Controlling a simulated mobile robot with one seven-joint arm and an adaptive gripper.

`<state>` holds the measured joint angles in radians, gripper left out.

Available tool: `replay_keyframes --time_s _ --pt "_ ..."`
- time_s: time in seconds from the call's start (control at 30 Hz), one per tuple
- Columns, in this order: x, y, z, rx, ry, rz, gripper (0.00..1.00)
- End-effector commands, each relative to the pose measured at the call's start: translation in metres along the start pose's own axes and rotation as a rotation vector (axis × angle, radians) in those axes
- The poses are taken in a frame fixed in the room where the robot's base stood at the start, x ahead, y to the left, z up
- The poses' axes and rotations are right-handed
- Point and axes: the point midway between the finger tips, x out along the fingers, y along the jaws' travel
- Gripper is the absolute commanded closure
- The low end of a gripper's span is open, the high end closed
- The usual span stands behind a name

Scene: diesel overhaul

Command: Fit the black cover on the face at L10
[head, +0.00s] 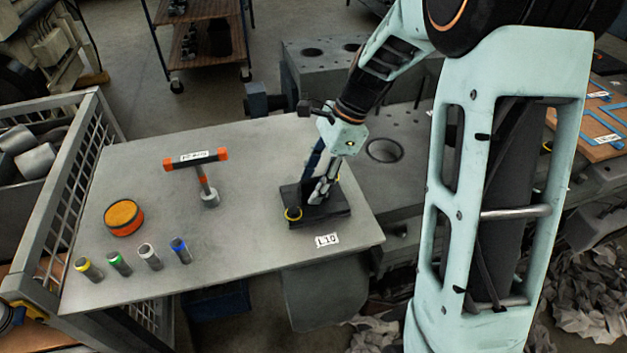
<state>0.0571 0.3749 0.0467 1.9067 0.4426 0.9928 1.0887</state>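A flat black block (333,210), which looks like the black cover, lies on the grey table just behind the label L10 (327,240). The face under the block is hidden, and I cannot tell whether the block sits flush.
A T-handled tool (204,182) stands left of the block. An orange round tin (124,217) and several colour-banded cylinders (148,257) stand further left. A wire-sided crate (70,190) borders the table's left. A large engine block (395,122) lies behind my arm.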

Motion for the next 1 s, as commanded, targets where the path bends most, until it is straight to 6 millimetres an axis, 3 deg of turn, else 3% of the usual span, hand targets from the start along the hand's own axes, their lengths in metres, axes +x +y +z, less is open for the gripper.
replay_keyframes --time_s 0.37,0.8,1.0 --pt "-0.005 0.0 -0.001 0.001 0.001 0.0 0.51" --pt "-0.09 -0.001 -0.001 0.0 0.002 -0.003 0.51" --pt "-0.115 0.0 -0.001 0.0 0.0 -0.001 0.51"
